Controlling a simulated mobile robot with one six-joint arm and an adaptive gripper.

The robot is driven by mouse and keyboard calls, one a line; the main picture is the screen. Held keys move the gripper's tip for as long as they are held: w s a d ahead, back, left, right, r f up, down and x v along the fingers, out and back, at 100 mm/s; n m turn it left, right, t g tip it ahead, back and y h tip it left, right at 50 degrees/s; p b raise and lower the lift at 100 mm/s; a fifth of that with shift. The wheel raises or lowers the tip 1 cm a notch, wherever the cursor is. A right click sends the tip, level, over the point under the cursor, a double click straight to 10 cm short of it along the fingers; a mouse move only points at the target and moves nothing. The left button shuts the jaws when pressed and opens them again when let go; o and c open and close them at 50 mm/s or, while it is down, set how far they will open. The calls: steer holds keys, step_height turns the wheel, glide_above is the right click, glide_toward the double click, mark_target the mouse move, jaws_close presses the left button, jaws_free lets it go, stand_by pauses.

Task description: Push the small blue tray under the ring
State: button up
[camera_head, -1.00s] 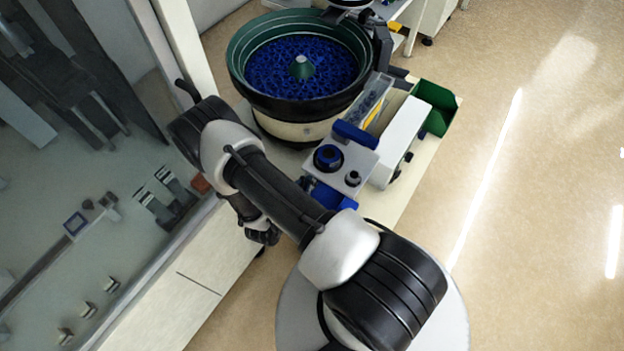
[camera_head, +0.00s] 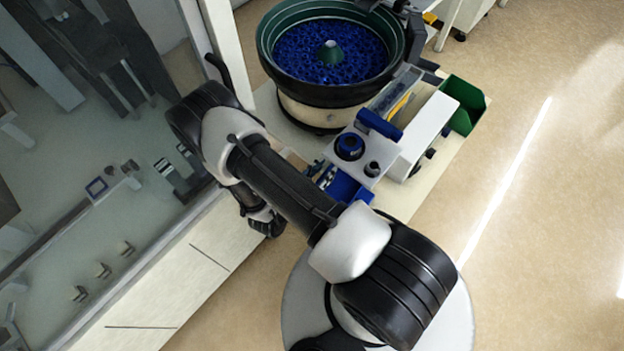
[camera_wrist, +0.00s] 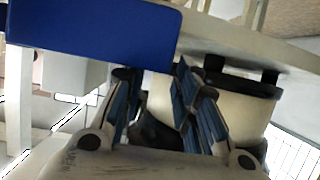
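The small blue tray (camera_head: 346,186) shows in the head view at the front edge of a grey plate, partly beneath it. My arm hides part of its near side. A blue ring (camera_head: 349,146) with a dark centre sits on top of the plate. In the wrist view the blue tray (camera_wrist: 100,30) fills the upper left, close to my fingertips. My gripper (camera_wrist: 155,75) has blue-padded fingers that stand apart, with nothing held between them. Its left fingertip is near the tray's lower edge; I cannot tell whether they touch. In the head view my arm mostly hides the gripper.
A green bowl feeder (camera_head: 268,45) full of blue parts stands behind the plate. A white box (camera_head: 425,132) and a green bin (camera_head: 465,105) are to its right. A glass-fronted cabinet (camera_head: 60,240) lies left of my arm. The floor at right is clear.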

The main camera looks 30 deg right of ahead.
steer(key=v, duration=0.8)
stand_by(0.4)
